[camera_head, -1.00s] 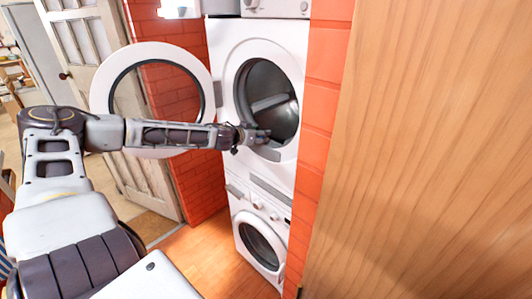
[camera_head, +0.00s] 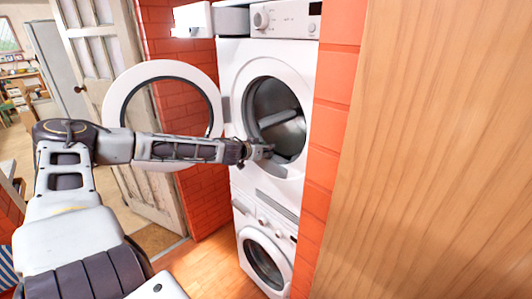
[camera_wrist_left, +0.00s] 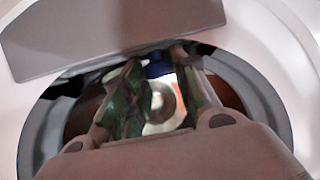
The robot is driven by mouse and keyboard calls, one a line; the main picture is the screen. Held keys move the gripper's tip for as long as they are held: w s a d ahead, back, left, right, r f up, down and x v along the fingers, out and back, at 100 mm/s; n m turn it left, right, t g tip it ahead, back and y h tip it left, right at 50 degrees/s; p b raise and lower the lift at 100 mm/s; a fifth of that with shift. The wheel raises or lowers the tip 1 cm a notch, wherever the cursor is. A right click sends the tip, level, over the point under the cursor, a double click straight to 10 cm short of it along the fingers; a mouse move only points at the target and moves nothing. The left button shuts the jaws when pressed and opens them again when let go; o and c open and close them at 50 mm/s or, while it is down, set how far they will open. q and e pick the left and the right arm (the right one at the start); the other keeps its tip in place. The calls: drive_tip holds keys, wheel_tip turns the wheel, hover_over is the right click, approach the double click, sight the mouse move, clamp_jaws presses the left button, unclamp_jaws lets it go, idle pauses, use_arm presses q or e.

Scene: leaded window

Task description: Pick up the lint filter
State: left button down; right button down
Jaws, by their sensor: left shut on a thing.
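The white front-loading dryer (camera_head: 228,60) stands on top of a second machine, with its round opening (camera_head: 285,105) uncovered. My left gripper (camera_head: 264,152) is at the lower left rim of this opening. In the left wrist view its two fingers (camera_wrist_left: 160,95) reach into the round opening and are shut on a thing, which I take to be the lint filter. My right gripper is not in view.
The dryer's round door (camera_head: 112,100) hangs wide open to the left, behind my left forearm. A lower machine (camera_head: 262,262) is beneath. A wooden panel (camera_head: 430,150) fills the right. Red brick wall (camera_head: 335,130) flanks the machines.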

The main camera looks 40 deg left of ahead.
use_arm(q)
drive_tip(key=shift+r+p, duration=0.5)
drive_tip(key=shift+r, duration=0.8)
wheel_tip(320, 180, up, 15)
drive_tip(key=p, duration=0.1)
